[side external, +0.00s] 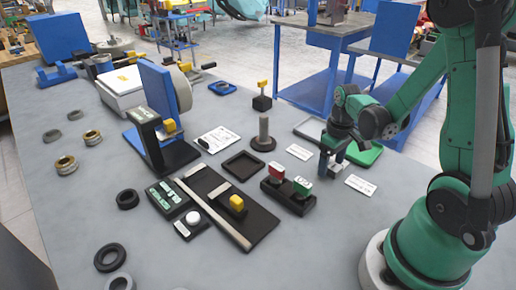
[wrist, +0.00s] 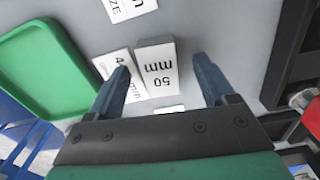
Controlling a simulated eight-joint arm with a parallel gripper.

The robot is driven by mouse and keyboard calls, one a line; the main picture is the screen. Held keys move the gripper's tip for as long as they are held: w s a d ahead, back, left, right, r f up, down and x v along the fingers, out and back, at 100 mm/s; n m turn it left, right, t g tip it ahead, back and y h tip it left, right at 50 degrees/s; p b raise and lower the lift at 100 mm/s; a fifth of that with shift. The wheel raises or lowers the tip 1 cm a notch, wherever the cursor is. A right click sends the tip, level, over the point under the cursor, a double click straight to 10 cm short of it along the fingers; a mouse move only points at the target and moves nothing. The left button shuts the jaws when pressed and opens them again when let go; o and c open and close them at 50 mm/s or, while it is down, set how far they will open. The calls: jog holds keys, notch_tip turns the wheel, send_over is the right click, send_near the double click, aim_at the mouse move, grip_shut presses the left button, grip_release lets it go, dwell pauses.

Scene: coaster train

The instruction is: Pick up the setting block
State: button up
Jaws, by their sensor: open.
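A grey block with a white face marked "50 mm" (wrist: 157,70) stands between the two fingers of my gripper (wrist: 161,64) in the wrist view. The fingers are open, with a gap on each side of this block. A second white piece marked "mm" (wrist: 128,88) lies just left of it, partly behind the left finger; its number is partly hidden. In the side external view my gripper (side external: 330,171) is low over the table beside the green tray, and the blocks there are mostly hidden by the fingers.
A green tray (side external: 364,154) is close to my gripper. White label cards (side external: 361,185) lie nearby. A black stand with red and green tops (side external: 289,196) is left of my gripper. A dark post on a round base (side external: 263,134) stands farther back.

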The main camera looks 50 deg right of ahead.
grip_shut()
jog(key=shift+r, duration=0.1)
dwell(0.3)
